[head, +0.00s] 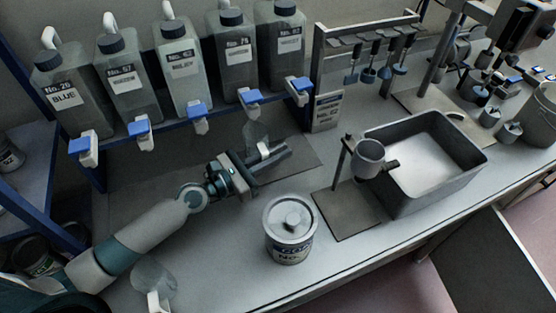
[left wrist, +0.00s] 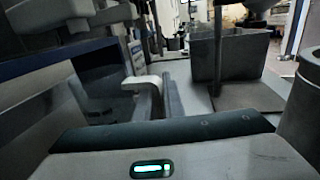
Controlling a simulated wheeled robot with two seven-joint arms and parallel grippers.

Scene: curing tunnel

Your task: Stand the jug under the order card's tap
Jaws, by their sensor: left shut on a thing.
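My left gripper (head: 268,156) is shut on the white handle of a clear jug (head: 255,132). The jug is see-through and faint, partly hidden behind the fingers, and appears upright near the mat below the fourth tap (head: 250,96). In the left wrist view the white handle (left wrist: 142,84) shows by the fingers. Several white taps with blue levers line the shelf, including the third (head: 198,117) and rightmost (head: 299,88). The order card (head: 325,111) stands right of the taps; its writing is too small to read surely. My right gripper is out of view.
Labelled bottles (head: 182,70) stand above the taps. A second clear jug (head: 152,278) stands at the front left. A lidded tin (head: 290,230) is near the front edge. A cup on a stand (head: 369,158) and a grey basin (head: 475,160) are to the right.

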